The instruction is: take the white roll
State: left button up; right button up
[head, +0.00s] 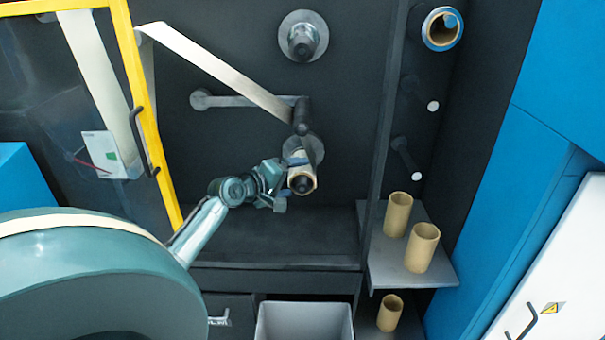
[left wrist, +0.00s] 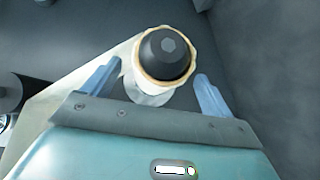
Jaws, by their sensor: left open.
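The white roll (head: 303,160) sits on a dark spindle on the black machine face, with a brown core ring showing at its front. My left gripper (head: 285,180) is open at the roll, coming from the left in the head view. In the left wrist view the roll (left wrist: 152,92) stands between the two blue fingers of the left gripper (left wrist: 158,72). Small gaps show beside it, and the black spindle end (left wrist: 165,54) pokes through the core. My right gripper is not in view.
A pale web (head: 215,70) runs down to a roller (head: 300,115) above the roll. A yellow-framed door (head: 130,75) stands at left. Brown cores (head: 422,248) stand on a shelf (head: 405,272) at right. A grey bin (head: 305,323) is below. An empty spindle (head: 303,38) is above.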

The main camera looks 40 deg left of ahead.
pick_arm(q)
jog(key=x, duration=0.2)
jog(key=shift+w+a+f, duration=0.1)
jog(key=shift+w+a, duration=0.05)
jog(key=shift+w, duration=0.2)
jog(key=shift+w+f, duration=0.1)
jog(key=shift+w, duration=0.3)
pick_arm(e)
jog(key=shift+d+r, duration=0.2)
pick_arm(q)
jog(key=c, duration=1.2)
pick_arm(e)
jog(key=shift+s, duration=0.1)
pick_arm(q)
jog(key=shift+o, duration=0.2)
